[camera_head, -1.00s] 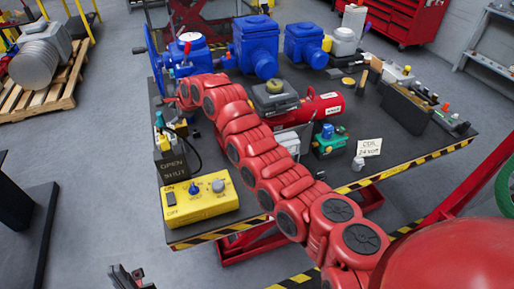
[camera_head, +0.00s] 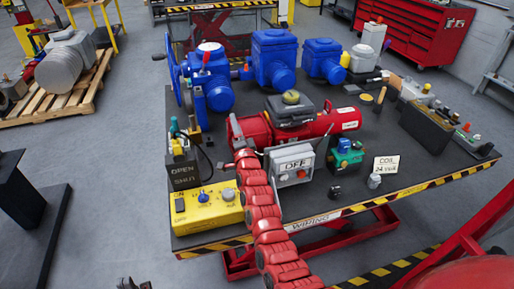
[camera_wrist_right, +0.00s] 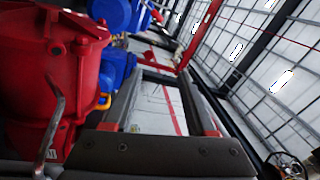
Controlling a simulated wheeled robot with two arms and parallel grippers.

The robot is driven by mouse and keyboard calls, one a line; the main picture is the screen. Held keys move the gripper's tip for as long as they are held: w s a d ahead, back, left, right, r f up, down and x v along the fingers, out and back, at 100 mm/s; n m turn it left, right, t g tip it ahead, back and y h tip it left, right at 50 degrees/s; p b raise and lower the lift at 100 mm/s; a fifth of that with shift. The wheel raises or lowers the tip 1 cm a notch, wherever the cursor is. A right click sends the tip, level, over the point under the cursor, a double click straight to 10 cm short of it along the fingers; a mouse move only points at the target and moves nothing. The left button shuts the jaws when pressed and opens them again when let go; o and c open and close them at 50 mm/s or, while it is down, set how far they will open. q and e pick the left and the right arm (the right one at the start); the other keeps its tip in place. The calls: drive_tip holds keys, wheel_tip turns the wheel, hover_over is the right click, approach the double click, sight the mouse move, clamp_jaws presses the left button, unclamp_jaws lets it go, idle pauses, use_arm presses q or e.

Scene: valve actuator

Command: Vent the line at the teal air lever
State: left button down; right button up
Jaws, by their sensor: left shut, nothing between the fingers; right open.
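The teal air lever (camera_head: 173,126) stands upright on a small fitting above the dark OPEN/SHUT block (camera_head: 184,173), at the left front of the bench in the head view. My right arm reaches up from the bottom, its far end beside the red actuator, to the right of the lever and apart from it. My right gripper (camera_wrist_right: 166,80) is open and empty in the right wrist view; in the head view its fingers cannot be made out clearly. My left gripper (camera_head: 134,284) is shut and empty at the bottom edge, partly cut off, well away from the bench.
The red actuator (camera_head: 318,123) lies behind the grey OFF box (camera_head: 296,165). A yellow switch box (camera_head: 210,211) sits at the front left corner. Blue valves (camera_head: 273,59) line the back. A green device (camera_head: 346,155) and a card (camera_head: 386,165) stand to the right.

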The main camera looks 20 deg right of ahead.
drive_tip(key=s+d+n+t+h+b, duration=0.1)
drive_tip(key=s+d+n+t+h, duration=0.1)
drive_tip(key=s, duration=0.9)
drive_tip(key=shift+d+f+t+h, duration=0.25)
drive_tip(key=shift+d+t+h, duration=0.45)
drive_tip(key=shift+d+t, duration=0.3)
drive_tip(key=shift+c, duration=0.2)
